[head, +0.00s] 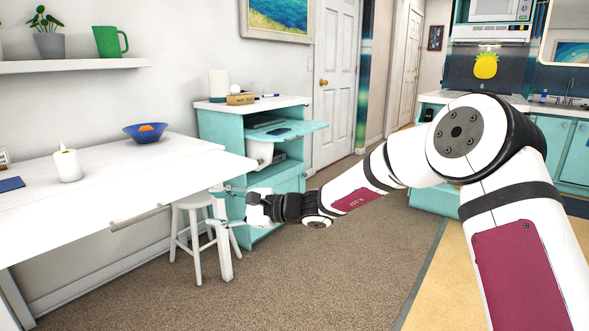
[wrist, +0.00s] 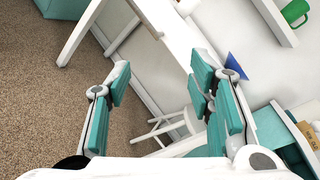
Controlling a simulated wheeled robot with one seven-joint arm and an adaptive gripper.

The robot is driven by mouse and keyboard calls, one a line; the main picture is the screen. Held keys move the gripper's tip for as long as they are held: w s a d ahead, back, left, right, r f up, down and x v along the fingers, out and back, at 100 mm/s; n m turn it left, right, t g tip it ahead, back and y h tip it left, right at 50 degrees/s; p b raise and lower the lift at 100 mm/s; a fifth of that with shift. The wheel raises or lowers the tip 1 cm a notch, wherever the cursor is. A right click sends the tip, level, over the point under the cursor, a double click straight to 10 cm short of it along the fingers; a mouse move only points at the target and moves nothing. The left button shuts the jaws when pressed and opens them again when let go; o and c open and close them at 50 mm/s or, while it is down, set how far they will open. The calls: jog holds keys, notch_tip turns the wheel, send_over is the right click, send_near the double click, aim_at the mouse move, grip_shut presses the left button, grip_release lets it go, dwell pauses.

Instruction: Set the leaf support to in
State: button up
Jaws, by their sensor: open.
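A white table leaf (head: 120,185) stands raised and level at the left. A pale grey bar (head: 140,217) lies along its front edge; it looks like the leaf support, though I cannot be sure. A white leg (head: 224,255) also stands below the leaf's right end. My gripper (head: 212,205) is open and empty, pointing left near the leaf's right corner. In the wrist view its teal fingers (wrist: 160,78) are spread wide, with the bar apart from them.
A white stool (head: 190,225) stands under the leaf's right end, close to my gripper. A teal cabinet (head: 255,165) with a pulled-out shelf (head: 300,128) is behind. Carpet (head: 330,270) in front is clear.

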jog(key=s+d+r+n+g+h, duration=0.2)
jog(key=s+d+n+h, duration=0.15)
jog(key=s, duration=0.65)
jog(key=s+d+r+n+g+h, duration=0.25)
jog(key=s+d+n, duration=0.25)
jog(key=s, duration=0.5)
jog(key=s+d+f+n+h, duration=0.25)
jog(key=s+d+h, duration=0.75)
jog(key=s+d, duration=1.85)
notch_tip(320, 180, up, 37)
jog(key=t+p, duration=0.4)
jog(key=p, duration=3.1)
jog(key=shift+n+t, duration=0.3)
jog(key=shift+t, duration=0.05)
